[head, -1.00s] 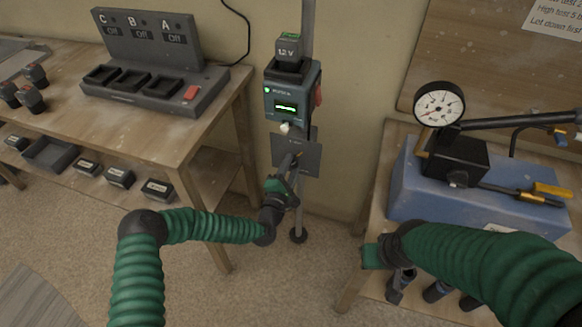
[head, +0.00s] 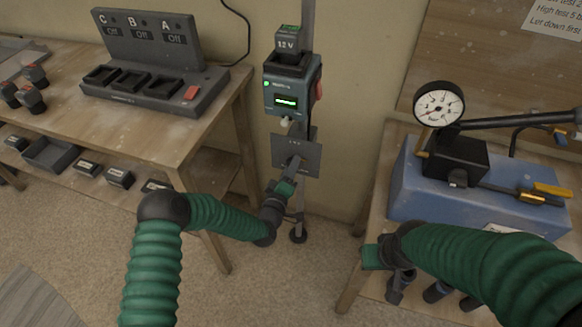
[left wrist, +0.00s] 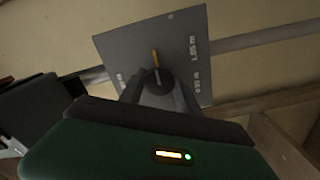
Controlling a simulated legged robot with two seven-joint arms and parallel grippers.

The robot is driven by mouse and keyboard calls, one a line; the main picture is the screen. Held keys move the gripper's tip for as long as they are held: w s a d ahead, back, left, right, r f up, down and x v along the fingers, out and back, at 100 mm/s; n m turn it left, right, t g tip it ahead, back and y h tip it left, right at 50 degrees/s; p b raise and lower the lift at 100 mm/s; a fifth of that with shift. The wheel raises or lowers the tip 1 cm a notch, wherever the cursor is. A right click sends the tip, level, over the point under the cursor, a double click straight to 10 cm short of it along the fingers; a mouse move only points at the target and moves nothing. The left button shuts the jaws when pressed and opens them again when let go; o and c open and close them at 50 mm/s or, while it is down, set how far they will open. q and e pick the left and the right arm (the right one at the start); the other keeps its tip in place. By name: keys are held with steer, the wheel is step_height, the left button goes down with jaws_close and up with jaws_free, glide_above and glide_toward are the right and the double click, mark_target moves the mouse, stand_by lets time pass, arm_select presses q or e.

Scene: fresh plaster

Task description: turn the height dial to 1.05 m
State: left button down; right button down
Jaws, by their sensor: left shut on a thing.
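The height dial (left wrist: 157,82) is a dark round knob with an orange pointer, on a square grey plate (left wrist: 118,50). In the left wrist view the pointer aims up, with the "1.05 m" label right of it. A second label is lower right and a third, unreadable, lower left. In the head view the plate (head: 311,160) hangs on a pole below a box with a lit green screen. My left gripper (head: 295,164) is shut on the dial and hides part of it. My right gripper (head: 371,256) is by the right bench; its jaws do not show clearly.
A wooden bench (head: 190,125) with a charger dock (head: 150,85) stands left of the pole. A blue block with a gauge (head: 438,104) sits on the right bench. The screen box (head: 288,95) carries a 12 V battery.

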arm_select(q)
steer(key=m, duration=0.7)
steer(key=f+m+b, duration=0.1)
steer(key=m, duration=0.3)
steer(key=shift+s+m, duration=0.2)
steer(key=shift+m, duration=0.1)
stand_by(0.4)
steer(key=c, duration=1.2)
jaws_free()
steer(key=o, duration=0.3)
steer(key=shift+w, duration=0.15)
steer(key=shift+o, duration=0.2)
steer(key=shift+r, duration=0.15)
steer(key=shift+r, duration=0.1)
